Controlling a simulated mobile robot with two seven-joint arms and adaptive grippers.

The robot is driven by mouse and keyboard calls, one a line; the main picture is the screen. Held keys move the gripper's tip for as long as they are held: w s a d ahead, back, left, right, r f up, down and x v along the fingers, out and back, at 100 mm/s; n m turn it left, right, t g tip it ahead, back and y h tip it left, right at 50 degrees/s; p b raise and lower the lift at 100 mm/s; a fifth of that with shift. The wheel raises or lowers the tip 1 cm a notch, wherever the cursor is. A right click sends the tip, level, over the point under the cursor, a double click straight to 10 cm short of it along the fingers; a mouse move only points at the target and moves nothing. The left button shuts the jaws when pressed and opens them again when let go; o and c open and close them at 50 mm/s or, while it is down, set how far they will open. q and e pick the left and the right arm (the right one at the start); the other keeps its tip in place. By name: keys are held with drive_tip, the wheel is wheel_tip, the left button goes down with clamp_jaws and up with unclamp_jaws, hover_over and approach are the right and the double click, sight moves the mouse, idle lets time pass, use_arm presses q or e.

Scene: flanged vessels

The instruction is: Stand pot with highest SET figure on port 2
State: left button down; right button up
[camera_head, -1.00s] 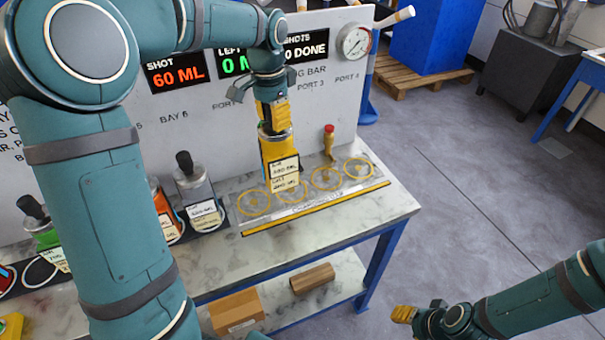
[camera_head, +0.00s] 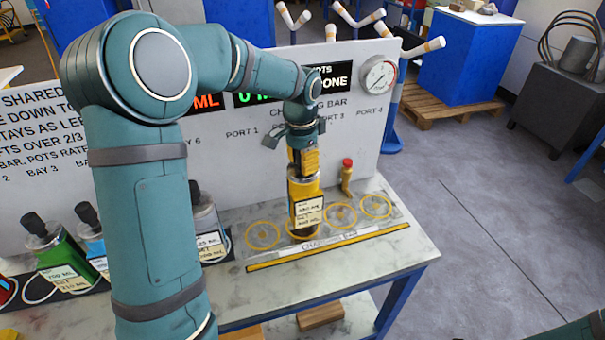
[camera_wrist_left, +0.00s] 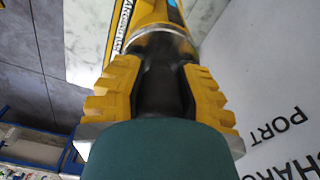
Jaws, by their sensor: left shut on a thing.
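A yellow pot (camera_head: 298,188) with a white two-line label stands upright, its base at the second ring from the left, below port 2. The label figures are too small to read surely. Whether the base fully touches the port I cannot tell. My left gripper (camera_head: 303,162) is above it, shut on its black neck; the left wrist view shows the yellow finger pads (camera_wrist_left: 158,90) on both sides of the black neck (camera_wrist_left: 160,80), with the yellow pot body (camera_wrist_left: 152,12) beyond. My right gripper is out of view; only a piece of its arm shows at bottom right.
The rings of port 1 (camera_head: 262,235), port 3 (camera_head: 340,215) and port 4 (camera_head: 376,206) are empty. A red-topped valve (camera_head: 347,177) stands behind them. A green pot (camera_head: 60,255), a blue pot (camera_head: 93,245) and a silver pot (camera_head: 207,228) stand at left. A gauge (camera_head: 378,75) is on the panel.

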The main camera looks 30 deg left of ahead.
use_arm(q)
drive_tip(key=shift+f, duration=1.8)
drive_tip(key=c, duration=0.8)
unclamp_jaws()
drive_tip(key=r, duration=0.6)
drive_tip(key=r+p, duration=0.1)
drive_tip(key=r, duration=0.5)
drive_tip(key=shift+s+a+r, duration=0.1)
drive_tip(key=shift+s+a, duration=0.05)
drive_tip(key=shift+s, duration=0.05)
